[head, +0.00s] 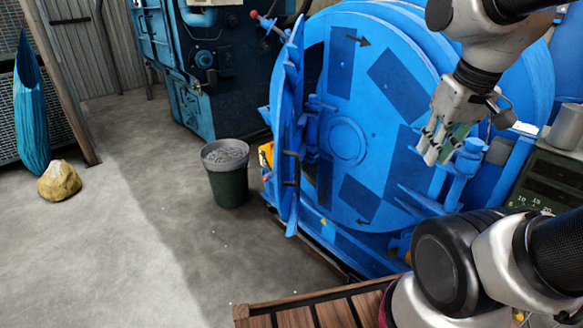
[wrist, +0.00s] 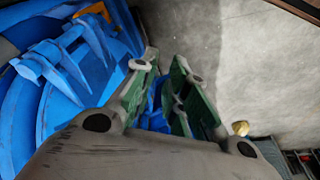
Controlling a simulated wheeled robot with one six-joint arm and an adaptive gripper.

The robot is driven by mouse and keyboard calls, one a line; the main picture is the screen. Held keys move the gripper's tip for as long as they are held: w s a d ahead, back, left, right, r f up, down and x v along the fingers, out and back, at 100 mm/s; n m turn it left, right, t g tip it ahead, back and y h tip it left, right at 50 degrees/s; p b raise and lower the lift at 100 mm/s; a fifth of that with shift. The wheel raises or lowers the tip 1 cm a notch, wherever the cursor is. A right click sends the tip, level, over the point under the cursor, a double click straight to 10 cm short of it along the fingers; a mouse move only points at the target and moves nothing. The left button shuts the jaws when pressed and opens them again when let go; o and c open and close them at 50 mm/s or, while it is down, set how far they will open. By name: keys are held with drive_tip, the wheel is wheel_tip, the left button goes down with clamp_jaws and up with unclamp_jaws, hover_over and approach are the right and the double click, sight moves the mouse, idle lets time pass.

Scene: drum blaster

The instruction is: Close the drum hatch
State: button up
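The blue drum hatch (head: 289,125) stands swung open at the left side of the blue drum blaster (head: 400,90). My gripper (head: 432,147) hangs in front of the right part of the drum, near a blue latch bracket (head: 466,165), well apart from the hatch. In the wrist view the two green-padded fingers (wrist: 166,62) are apart, with blue parts showing behind the gap. Nothing is clearly held. Whether the fingers touch the bracket cannot be told.
A dark green bin (head: 228,185) stands left of the hatch on the grey floor. A yellowish rock (head: 59,181) lies farther left. A wooden slatted surface (head: 320,312) is at the front, and a green control box (head: 548,178) is at the right.

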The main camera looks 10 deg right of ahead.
drive_tip(key=w+f+m+g+y, duration=0.1)
drive_tip(key=w+f, duration=0.1)
drive_tip(key=f, duration=0.1)
drive_tip(key=w+a+f+m+g, duration=0.1)
drive_tip(key=w+f, duration=0.1)
drive_tip(key=w+a+f+m+g+y, duration=0.1)
drive_tip(key=w+f, duration=0.2)
drive_tip(key=shift+a+f+m+g+y, duration=0.2)
drive_tip(key=shift+f+m+g+y, duration=0.1)
drive_tip(key=shift+m, duration=0.1)
clamp_jaws()
drive_tip(key=m+t+y, duration=0.5)
drive_tip(key=m, duration=1.4)
approach(279, 184)
wheel_tip(279, 184, down, 3)
drive_tip(key=d, duration=0.1)
drive_tip(key=shift+w+a+f, duration=0.1)
drive_tip(key=shift+w+a, duration=0.2)
drive_tip(key=shift+a, duration=0.3)
drive_tip(key=shift+w+a+f, duration=0.1)
drive_tip(key=shift+w+a, duration=0.15)
drive_tip(key=shift+a, duration=0.3)
drive_tip(key=shift+w+a+f, duration=0.1)
drive_tip(key=shift+w+a, duration=0.2)
drive_tip(key=shift+a, duration=0.3)
drive_tip(key=shift+a, duration=0.1)
